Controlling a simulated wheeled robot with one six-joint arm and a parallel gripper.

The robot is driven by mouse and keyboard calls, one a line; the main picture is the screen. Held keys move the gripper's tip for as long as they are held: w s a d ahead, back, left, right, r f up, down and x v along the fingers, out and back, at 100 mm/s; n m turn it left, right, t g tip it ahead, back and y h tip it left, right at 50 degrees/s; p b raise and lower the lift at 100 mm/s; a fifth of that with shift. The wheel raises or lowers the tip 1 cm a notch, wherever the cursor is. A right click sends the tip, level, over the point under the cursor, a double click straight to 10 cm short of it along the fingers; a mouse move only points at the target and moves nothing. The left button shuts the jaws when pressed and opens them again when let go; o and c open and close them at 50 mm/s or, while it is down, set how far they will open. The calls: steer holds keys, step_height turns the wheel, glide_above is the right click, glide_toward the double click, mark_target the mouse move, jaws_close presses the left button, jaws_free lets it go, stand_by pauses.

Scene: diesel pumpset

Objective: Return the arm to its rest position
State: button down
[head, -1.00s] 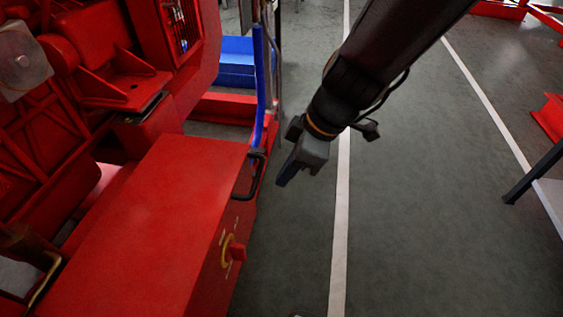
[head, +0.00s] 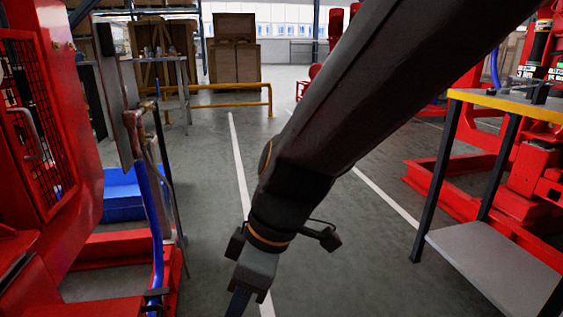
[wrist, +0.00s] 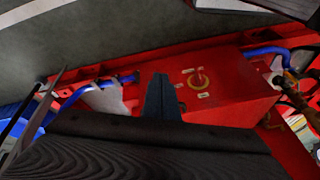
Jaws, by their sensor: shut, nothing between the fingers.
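My gripper (head: 239,301) is at the bottom of the head view, hanging from my dark arm, which reaches down from the upper right. Its fingertips run off the lower edge of that view. In the wrist view the dark fingers (wrist: 162,98) are together with nothing between them. Behind them in that view is a red box (wrist: 215,88) with a yellow ring-shaped mark or switch on its face. I cannot tell the distance between fingers and box, but no contact is visible.
Red machinery (head: 35,130) with a blue pipe (head: 152,215) stands at the left. A workbench (head: 480,100) with a yellow edge and lower shelf stands at the right. A yellow rail (head: 225,87) and wooden crates (head: 234,55) are at the back. The floor between is clear.

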steer(key=s+d+r+m+t+h+p, duration=0.1)
steer(key=s+d+r+m+h+p, duration=0.1)
steer(key=s+d+r+m+p, duration=0.5)
steer(key=d+r+m+p, duration=0.3)
steer(key=d+r+p, duration=0.3)
steer(key=r+p, duration=0.3)
steer(key=w+d+r+m+h+p, duration=0.1)
steer(key=d+r+m+p, duration=0.2)
steer(key=d+r+p, duration=0.4)
steer(key=d+r+m+h+p, duration=0.1)
steer(key=d+r+m+p, duration=0.2)
steer(key=d+r+p, duration=0.4)
steer(key=shift+w+r+m+p, duration=0.25)
steer(key=shift+r+p, duration=2.85)
steer(key=shift+p, duration=2.7)
